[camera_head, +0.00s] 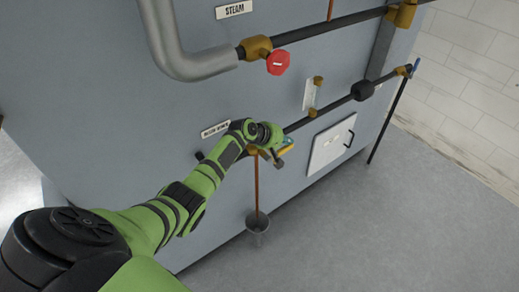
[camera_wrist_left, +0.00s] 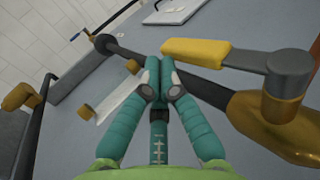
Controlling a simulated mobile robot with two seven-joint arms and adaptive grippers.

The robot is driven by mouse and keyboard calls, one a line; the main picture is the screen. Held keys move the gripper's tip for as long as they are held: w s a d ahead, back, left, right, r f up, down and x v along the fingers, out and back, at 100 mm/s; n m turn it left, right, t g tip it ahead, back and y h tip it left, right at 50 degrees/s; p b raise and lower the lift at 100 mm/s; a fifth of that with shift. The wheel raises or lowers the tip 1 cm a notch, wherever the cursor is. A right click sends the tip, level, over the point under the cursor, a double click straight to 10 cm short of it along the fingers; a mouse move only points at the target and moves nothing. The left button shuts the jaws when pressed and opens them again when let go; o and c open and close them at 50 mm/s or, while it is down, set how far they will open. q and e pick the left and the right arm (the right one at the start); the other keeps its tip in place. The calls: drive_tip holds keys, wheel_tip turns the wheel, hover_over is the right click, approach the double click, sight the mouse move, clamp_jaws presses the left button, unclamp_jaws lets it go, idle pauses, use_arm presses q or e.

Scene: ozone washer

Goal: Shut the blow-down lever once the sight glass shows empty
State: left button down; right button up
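The blow-down lever (camera_wrist_left: 197,51) has a yellow handle and a dark hub on a brass valve (camera_wrist_left: 275,118). In the left wrist view the handle runs left from the hub and ends near my fingertips. My left gripper (camera_wrist_left: 159,63) has its teal fingers together with nothing visible between them. I cannot tell whether they touch the handle. In the head view my left gripper (camera_head: 279,148) is at the valve and hides much of it. The sight glass (camera_head: 311,95) is a pale strip between brass fittings, also in the left wrist view (camera_wrist_left: 119,98); its level is unreadable. My right gripper is not in view.
A dark pipe (camera_head: 333,106) runs up right from the valve. A copper pipe (camera_head: 257,185) drops to a drain cup (camera_head: 257,222). A red steam valve handle (camera_head: 278,63) is above. A white hatch (camera_head: 328,149) is right of my gripper. The floor at right is clear.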

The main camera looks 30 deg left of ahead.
sight(287, 146)
use_arm(q)
drive_tip(key=shift+w+d+f, duration=0.15)
drive_tip(key=shift+w+f, duration=0.05)
drive_tip(key=shift+f, duration=0.3)
idle(0.3)
wheel_tip(287, 146, up, 5)
drive_tip(key=p, duration=0.4)
drive_tip(key=shift+w+f, duration=0.1)
drive_tip(key=shift+w, duration=0.05)
wheel_tip(287, 146, up, 10)
drive_tip(key=b, duration=0.1)
drive_tip(key=shift+f, duration=0.2)
drive_tip(key=shift+f, duration=0.1)
